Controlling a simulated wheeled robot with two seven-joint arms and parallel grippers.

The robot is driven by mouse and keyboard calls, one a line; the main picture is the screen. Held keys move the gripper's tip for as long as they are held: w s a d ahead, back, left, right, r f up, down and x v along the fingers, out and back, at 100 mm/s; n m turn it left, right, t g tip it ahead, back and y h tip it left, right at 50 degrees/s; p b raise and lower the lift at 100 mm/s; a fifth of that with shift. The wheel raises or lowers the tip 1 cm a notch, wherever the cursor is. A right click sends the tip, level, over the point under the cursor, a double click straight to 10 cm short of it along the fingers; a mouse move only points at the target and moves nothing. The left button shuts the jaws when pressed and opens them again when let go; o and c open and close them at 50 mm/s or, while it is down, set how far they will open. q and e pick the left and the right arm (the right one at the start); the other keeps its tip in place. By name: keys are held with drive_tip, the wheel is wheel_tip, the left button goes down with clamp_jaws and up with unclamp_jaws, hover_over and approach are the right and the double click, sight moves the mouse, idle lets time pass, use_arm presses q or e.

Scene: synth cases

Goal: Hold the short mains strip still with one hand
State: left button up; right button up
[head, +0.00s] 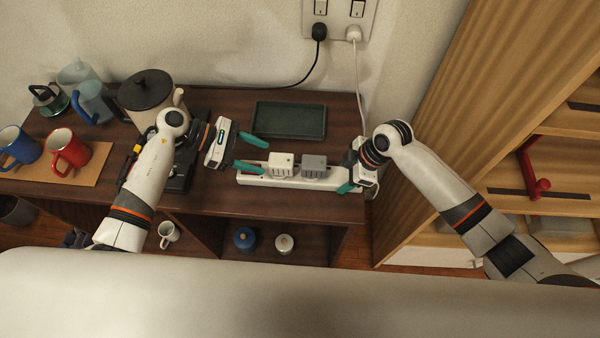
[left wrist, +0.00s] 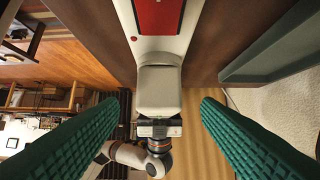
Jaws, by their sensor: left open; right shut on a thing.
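The short white mains strip (head: 262,182) lies along the front of the dark wooden top. A white plug-in block (head: 282,163) and a grey one (head: 314,165) sit on it. My right gripper (head: 349,176) is shut on the strip's right end; its fingers are partly hidden. My left gripper (head: 250,153) is open at the strip's left end, its teal fingers apart and nothing held. In the left wrist view the strip (left wrist: 185,48) with a red switch (left wrist: 158,14) and the white block (left wrist: 160,90) shows between the open fingers (left wrist: 158,135).
A dark green tray (head: 290,120) lies behind the strip. A lidded pot (head: 148,92), a red mug (head: 68,150) and a blue mug (head: 17,145) stand at left. A white cord (head: 359,75) hangs from the wall sockets (head: 340,15). A wooden shelf unit (head: 430,110) rises at right.

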sight(271, 158)
use_arm(q)
drive_tip(key=shift+x, duration=2.3)
drive_tip(key=c, duration=1)
drive_tip(key=shift+r, duration=0.2)
drive_tip(key=shift+r, duration=1.65)
drive_tip(key=shift+w, duration=0.15)
